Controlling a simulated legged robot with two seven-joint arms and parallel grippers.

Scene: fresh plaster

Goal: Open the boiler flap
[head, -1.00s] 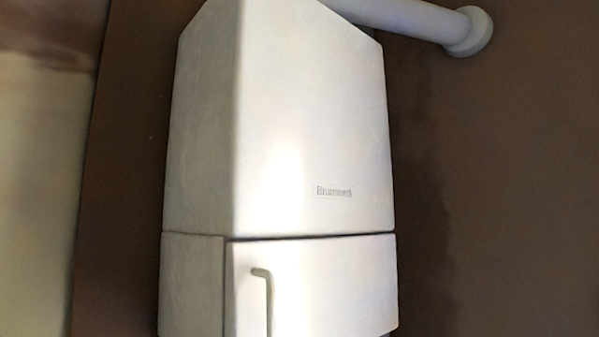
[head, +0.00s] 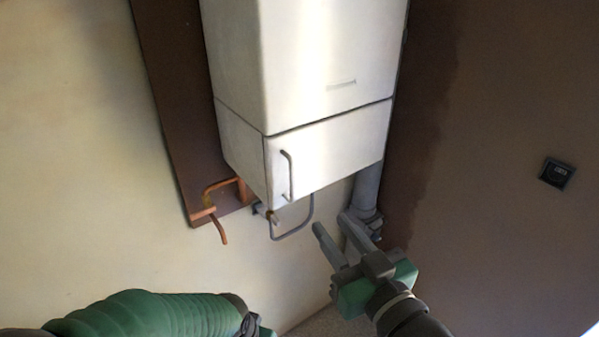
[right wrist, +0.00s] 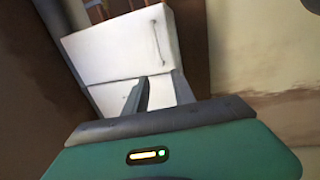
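The white boiler (head: 330,50) hangs on the wall in the head view. Its flap (head: 335,150) is the lower front panel and sits closed, flush under the upper casing. A grey bar handle (head: 287,175) runs upright near the flap's left edge. My right gripper (head: 335,228) is open and empty, below and to the right of the flap, apart from it. In the right wrist view, the flap (right wrist: 125,45) and handle (right wrist: 156,42) appear beyond the spread fingers (right wrist: 158,88).
Copper pipes (head: 212,205) and a bent grey pipe (head: 300,230) hang beneath the boiler. A thicker grey pipe (head: 366,188) drops behind my right gripper. A dark socket (head: 556,172) is on the right wall. Space before the flap looks clear.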

